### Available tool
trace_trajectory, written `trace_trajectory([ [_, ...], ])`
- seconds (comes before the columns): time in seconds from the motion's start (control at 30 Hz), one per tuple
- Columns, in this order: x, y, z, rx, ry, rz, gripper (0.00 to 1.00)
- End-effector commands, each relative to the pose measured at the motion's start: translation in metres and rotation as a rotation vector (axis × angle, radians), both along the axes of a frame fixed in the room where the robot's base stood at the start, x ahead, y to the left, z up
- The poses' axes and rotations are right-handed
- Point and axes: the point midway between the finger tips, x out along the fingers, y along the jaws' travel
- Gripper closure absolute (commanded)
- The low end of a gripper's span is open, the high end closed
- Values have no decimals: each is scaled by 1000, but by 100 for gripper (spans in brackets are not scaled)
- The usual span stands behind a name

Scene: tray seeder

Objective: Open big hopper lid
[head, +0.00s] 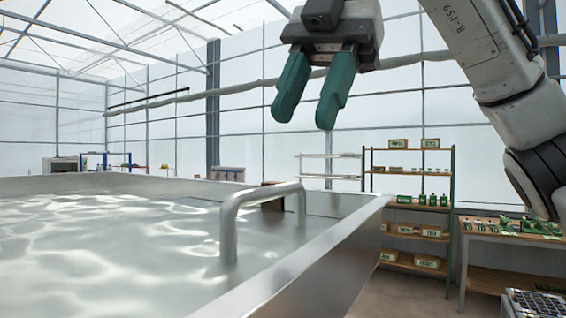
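The big hopper lid (120,250) is a wide, shiny metal surface filling the lower left of the head view, with a raised metal edge (300,268) around it. A bent metal bar handle (262,193) stands up from it near the right side. My gripper (305,112) hangs in the upper middle, above the handle and apart from it. Its two green fingers point down with a gap between them and nothing in it. Whether the lid is a separate panel from the edge I cannot tell.
A shelf rack (450,190) with labelled boxes and green items stands behind at the right. A wooden bench (510,234) with green items is at the far right, with a dark crate (533,303) below it. The air between gripper and handle is clear.

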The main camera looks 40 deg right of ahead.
Motion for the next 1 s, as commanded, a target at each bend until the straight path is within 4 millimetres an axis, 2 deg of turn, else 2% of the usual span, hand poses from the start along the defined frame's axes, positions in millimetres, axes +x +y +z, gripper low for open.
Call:
trace_trajectory([
  [0.2, 2, 16, -35, 1, -1, 2, 61],
  [0.43, 4, 27, -58, 0, -1, -3, 61],
  [0.83, 4, 30, -65, 1, -1, -2, 61],
  [1.0, 4, 30, -65, 1, -1, -2, 76],
])
